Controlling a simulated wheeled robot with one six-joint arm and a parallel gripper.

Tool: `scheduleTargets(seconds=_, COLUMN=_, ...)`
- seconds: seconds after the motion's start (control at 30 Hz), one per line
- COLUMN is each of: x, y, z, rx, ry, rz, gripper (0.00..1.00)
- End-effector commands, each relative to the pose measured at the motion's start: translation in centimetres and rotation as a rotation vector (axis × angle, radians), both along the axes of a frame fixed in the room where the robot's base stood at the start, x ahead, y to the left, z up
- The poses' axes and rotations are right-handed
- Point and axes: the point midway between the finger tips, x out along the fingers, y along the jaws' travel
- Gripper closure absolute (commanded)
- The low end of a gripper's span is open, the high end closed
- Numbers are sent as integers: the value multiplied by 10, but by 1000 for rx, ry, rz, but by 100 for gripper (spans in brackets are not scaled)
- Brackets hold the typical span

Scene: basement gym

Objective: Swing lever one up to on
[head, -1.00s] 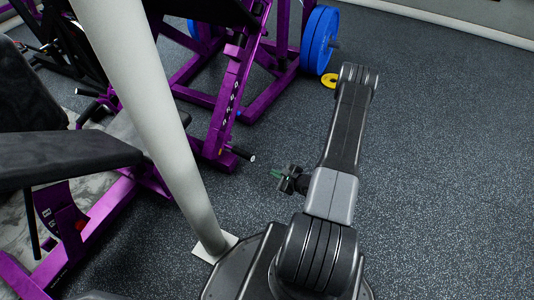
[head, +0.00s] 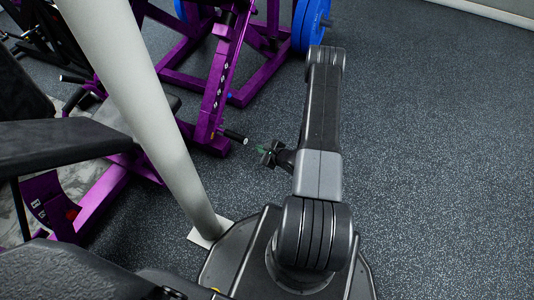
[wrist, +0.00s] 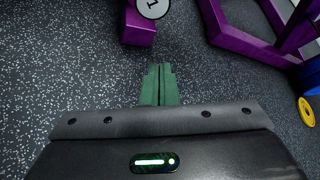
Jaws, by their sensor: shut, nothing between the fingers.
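A black handle with a pale end (head: 235,136) sticks out low from the purple machine's slanted post, and I take it to be lever one. In the wrist view a round white disc marked "1" (wrist: 152,7) shows at the top edge, cut off by the frame. It overlaps a purple foot (wrist: 138,31). My gripper (head: 262,151) is just right of the handle's end, with a small gap between them in the head view. In the wrist view its green fingers (wrist: 159,70) are together and empty, pointing towards the disc. The lever's pivot is not clear.
A thick pale pole (head: 150,115) stands close on the left. Dark padded benches (head: 60,150) on purple frames fill the left side. Blue weight plates (head: 312,25) are at the back. A yellow disc (wrist: 306,111) lies at the right in the wrist view. Speckled floor on the right is clear.

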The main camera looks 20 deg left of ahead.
Motion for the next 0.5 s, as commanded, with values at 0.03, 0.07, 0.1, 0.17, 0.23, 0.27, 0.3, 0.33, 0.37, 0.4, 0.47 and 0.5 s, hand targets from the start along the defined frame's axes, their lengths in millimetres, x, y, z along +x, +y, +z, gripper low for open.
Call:
scheduleTargets(seconds=0.03, x=4, y=10, z=-9, rx=1, ry=-2, rz=4, gripper=100)
scheduleTargets(seconds=0.07, x=6, y=15, z=-12, rx=0, ry=-2, rz=4, gripper=100)
scheduleTargets(seconds=0.1, x=9, y=22, z=-16, rx=0, ry=-2, rz=4, gripper=100)
scheduleTargets(seconds=0.17, x=9, y=26, z=-8, rx=1, ry=0, rz=0, gripper=100)
scheduleTargets(seconds=0.23, x=4, y=28, z=1, rx=0, ry=1, rz=0, gripper=100)
scheduleTargets(seconds=0.27, x=2, y=29, z=5, rx=0, ry=0, rz=0, gripper=100)
scheduleTargets(seconds=0.3, x=0, y=30, z=8, rx=0, ry=1, rz=1, gripper=100)
scheduleTargets(seconds=0.33, x=-1, y=31, z=11, rx=0, ry=2, rz=1, gripper=100)
scheduleTargets(seconds=0.37, x=-2, y=32, z=13, rx=0, ry=1, rz=1, gripper=100)
scheduleTargets(seconds=0.4, x=-3, y=32, z=16, rx=0, ry=1, rz=1, gripper=100)
scheduleTargets(seconds=0.47, x=-5, y=33, z=18, rx=-1, ry=2, rz=0, gripper=100)
scheduleTargets(seconds=0.5, x=-6, y=33, z=20, rx=0, ry=2, rz=-1, gripper=100)
